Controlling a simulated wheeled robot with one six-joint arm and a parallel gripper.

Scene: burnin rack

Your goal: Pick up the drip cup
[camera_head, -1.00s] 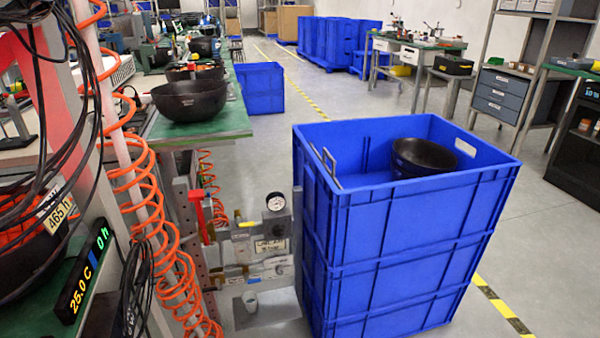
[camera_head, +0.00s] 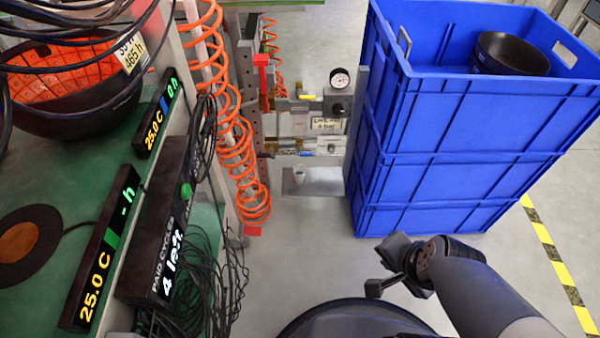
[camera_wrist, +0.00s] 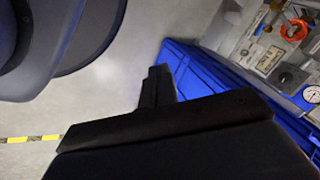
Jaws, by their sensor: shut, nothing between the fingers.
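A small pale cup (camera_head: 299,173), likely the drip cup, stands low on a grey plate (camera_head: 318,184) below the valve and gauge assembly, left of the blue crates. It is small in the head view, and I cannot make it out in the wrist view. My gripper (camera_head: 374,288) is at the lower middle of the head view, in front of the crates and well apart from the cup. Its black fingers (camera_wrist: 158,84) are shut and empty in the wrist view.
Stacked blue crates (camera_head: 455,140) stand close beyond my arm, with a dark bowl (camera_head: 512,55) in the top one. A coiled orange hose (camera_head: 235,150) hangs left of the valves. Black cables (camera_head: 215,290) hang by the green bench (camera_head: 60,190). Grey floor is clear before the plate.

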